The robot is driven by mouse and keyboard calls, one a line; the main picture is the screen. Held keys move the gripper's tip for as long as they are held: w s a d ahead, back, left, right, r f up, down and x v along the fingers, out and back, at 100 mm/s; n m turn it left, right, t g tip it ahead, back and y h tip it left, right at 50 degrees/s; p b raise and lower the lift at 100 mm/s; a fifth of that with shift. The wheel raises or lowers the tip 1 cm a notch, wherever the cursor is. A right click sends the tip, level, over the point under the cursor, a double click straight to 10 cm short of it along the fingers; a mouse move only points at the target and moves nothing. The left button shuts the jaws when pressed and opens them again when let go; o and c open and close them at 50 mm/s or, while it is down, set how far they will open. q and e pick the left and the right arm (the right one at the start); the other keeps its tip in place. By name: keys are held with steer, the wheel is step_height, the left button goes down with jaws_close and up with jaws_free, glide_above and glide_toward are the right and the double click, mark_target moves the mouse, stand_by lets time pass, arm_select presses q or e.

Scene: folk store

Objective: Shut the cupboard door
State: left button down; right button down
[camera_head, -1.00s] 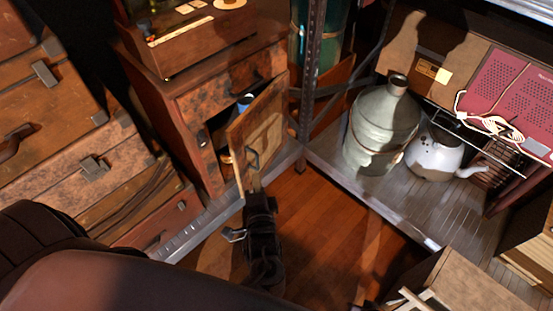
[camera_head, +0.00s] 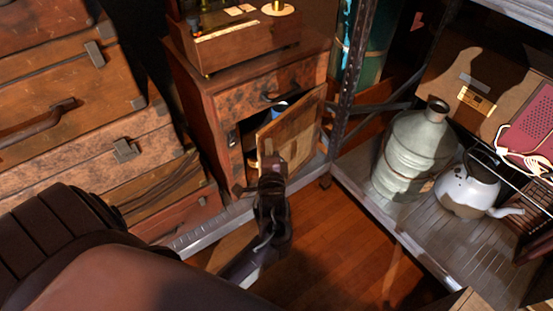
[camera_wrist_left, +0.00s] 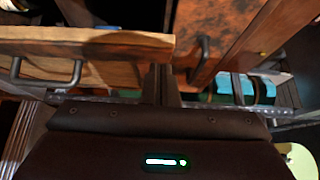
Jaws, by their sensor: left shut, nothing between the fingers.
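The brown wooden cupboard (camera_head: 194,100) stands at the upper middle of the head view. Its door (camera_head: 301,125) is partly open, its free edge out to the left and its hinge side at the right. A blue item shows inside behind the door's top. My left gripper (camera_head: 270,163) is shut and empty at the lower free-edge part of the door's outer face, hiding part of it. In the left wrist view the closed fingers (camera_wrist_left: 162,85) are close to the door's edge, with the door (camera_wrist_left: 112,46) and its handle at the left. I cannot tell whether they touch. My right gripper is not in view.
Brown suitcases (camera_head: 75,105) are stacked at the left. A metal shelf upright (camera_head: 348,100) stands right of the door. The low shelf holds a pale metal can (camera_head: 408,155) and a white kettle (camera_head: 465,192). Wooden floor (camera_head: 325,235) is clear in front.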

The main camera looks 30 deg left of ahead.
arm_select(q)
steer(key=shift+w+a, duration=0.1)
steer(key=shift+a, duration=0.5)
